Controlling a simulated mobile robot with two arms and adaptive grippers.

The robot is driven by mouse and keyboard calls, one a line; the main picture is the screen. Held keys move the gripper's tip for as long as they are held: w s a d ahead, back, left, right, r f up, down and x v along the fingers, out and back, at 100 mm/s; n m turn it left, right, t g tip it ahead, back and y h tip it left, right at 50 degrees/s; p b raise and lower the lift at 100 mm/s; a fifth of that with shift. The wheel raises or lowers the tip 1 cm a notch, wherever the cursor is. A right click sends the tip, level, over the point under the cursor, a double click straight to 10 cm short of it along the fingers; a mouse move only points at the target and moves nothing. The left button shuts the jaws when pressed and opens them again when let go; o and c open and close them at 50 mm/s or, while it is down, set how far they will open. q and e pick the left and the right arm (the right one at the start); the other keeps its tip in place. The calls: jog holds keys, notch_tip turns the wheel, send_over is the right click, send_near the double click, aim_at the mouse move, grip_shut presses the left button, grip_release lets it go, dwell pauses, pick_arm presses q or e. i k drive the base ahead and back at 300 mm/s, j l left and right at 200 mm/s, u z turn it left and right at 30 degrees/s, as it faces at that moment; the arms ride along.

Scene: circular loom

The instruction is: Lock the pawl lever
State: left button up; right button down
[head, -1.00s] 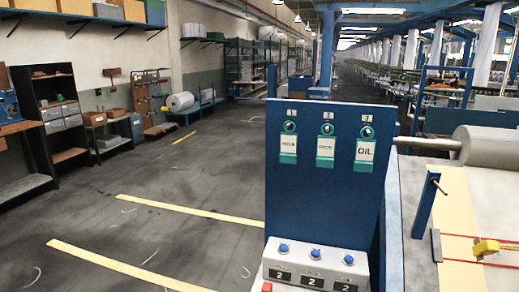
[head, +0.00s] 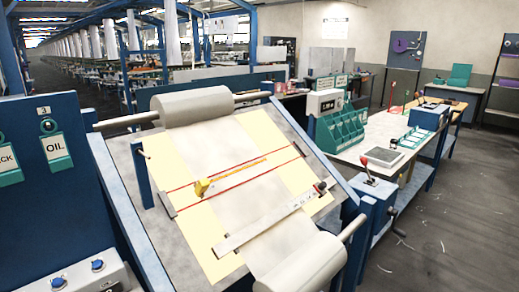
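A lever with a red handle (head: 379,158) stands on top of a blue post (head: 370,198) at the right front of the loom in the head view. A dark crank handle (head: 393,222) is on the side of the same post, next to the lower fabric roll (head: 304,264). Neither of my grippers is in view.
The sloped loom bed (head: 230,165) carries a yellow block (head: 202,187), red lines and a metal bar (head: 270,221). A blue panel (head: 30,180) stands at left. A long workbench (head: 365,150) with green bins (head: 340,133) is behind the lever.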

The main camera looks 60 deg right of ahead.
aim_at(363, 160)
jog(key=z, duration=2.65)
jog(key=i+l, duration=1.1)
jog(key=l, duration=0.2)
jog(key=u, duration=1.95)
